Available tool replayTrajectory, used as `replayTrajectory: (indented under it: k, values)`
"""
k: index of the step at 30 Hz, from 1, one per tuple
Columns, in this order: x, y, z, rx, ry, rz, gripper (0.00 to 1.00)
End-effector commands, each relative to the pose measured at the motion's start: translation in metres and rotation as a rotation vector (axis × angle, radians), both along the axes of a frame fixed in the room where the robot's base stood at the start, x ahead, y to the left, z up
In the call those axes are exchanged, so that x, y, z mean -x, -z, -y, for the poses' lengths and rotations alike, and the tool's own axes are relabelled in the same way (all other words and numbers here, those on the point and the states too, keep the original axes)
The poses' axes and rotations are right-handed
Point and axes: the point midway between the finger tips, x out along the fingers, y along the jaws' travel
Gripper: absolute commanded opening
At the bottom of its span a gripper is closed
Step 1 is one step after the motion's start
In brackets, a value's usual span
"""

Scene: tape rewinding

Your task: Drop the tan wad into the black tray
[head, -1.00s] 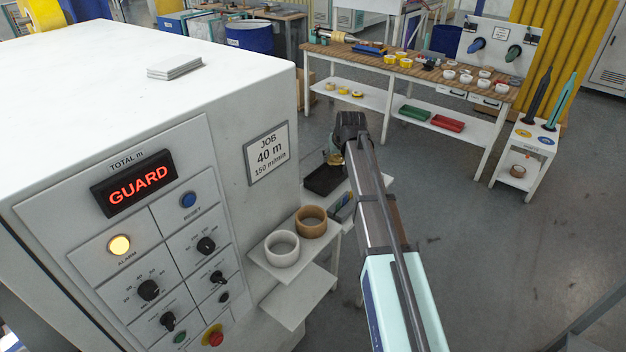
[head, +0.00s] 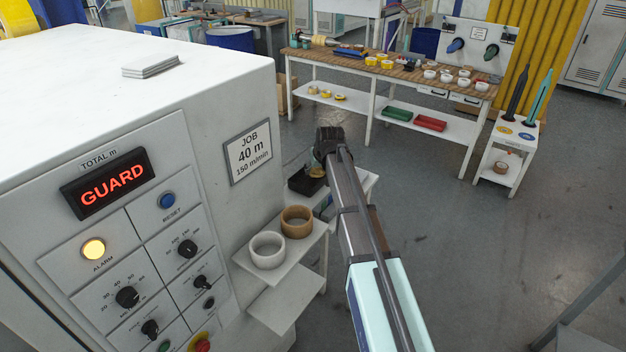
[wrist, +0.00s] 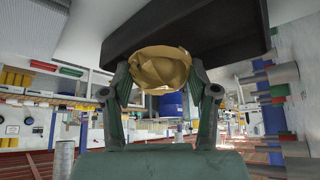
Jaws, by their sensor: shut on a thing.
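The tan wad (wrist: 160,68) is crumpled and sits between the two fingertips of my gripper (wrist: 161,78) in the wrist view. My gripper is shut on it. In the head view the wad (head: 317,171) shows just below the dark gripper body, over or at the black tray (head: 300,184). The tray lies on a small white stand beside the machine. In the wrist view the tray's dark side (wrist: 190,30) is close behind the wad. I cannot tell whether the wad touches the tray. My gripper and arm hide the tray's right part.
A white tape ring (head: 267,251) and a brown tape ring (head: 297,221) stand on the shelf nearer me. The white machine (head: 215,100), with a lit GUARD display, rises to the left. A workbench (head: 400,78) stands behind. The floor to the right is open.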

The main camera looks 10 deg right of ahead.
Motion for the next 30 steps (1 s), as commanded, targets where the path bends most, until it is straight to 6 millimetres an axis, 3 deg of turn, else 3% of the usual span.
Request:
replayTrajectory:
  k: [4, 5, 7, 20, 30]
  values:
    - [0.0, 0.0, 0.0, 0.0, 0.0, 0.0, 0.38]
    - [0.0, 0.0, 0.0, 0.0, 0.0, 0.0, 0.63]
    - [0.0, 0.0, 0.0, 0.0, 0.0, 0.0, 0.87]
    - [0.002, -0.004, 0.0, 0.0, 0.0, 0.0, 0.88]
    - [0.031, -0.047, 0.004, 0.0, 0.001, 0.003, 0.88]
